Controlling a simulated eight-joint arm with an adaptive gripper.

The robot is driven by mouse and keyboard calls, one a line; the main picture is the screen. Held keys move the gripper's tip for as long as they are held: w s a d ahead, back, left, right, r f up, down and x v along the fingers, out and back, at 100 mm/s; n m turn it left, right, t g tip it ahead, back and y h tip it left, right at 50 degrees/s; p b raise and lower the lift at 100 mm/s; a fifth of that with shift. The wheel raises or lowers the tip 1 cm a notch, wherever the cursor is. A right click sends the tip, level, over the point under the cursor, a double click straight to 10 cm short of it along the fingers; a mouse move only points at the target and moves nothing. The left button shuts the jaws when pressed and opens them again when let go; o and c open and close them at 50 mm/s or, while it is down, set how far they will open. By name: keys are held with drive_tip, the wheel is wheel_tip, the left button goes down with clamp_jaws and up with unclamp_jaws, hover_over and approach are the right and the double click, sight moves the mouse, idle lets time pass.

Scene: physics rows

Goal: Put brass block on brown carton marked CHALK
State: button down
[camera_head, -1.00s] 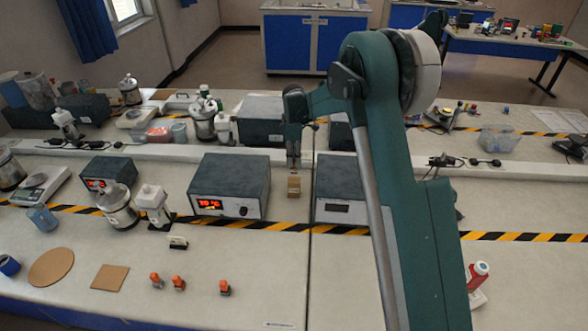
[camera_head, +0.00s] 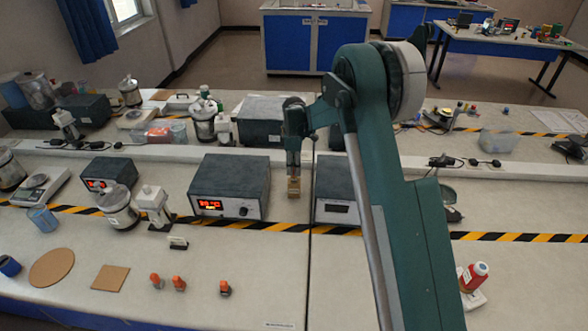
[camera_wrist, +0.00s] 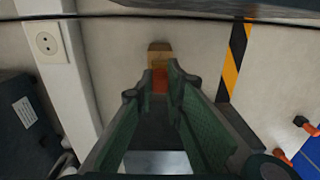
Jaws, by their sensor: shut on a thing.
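My gripper (camera_head: 293,172) points down in the gap between two grey instruments, just above a small brown carton (camera_head: 293,188). In the wrist view, my gripper (camera_wrist: 160,72) is shut on an orange-brown block (camera_wrist: 160,80), which I take for the brass block. The fingers hide its sides. The carton (camera_wrist: 159,48) shows just beyond the fingertips, partly covered by the block. I cannot tell whether the block touches the carton. No CHALK marking can be read.
A grey instrument with a red display (camera_head: 229,188) stands close to the left, and another grey instrument (camera_head: 334,192) to the right. A black-yellow stripe (camera_head: 285,227) runs in front.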

drive_tip(key=shift+f, duration=0.1)
drive_tip(key=c, duration=2.4)
unclamp_jaws()
wheel_tip(320, 180, up, 12)
drive_tip(key=shift+b, duration=0.3)
drive_tip(key=shift+r, duration=0.2)
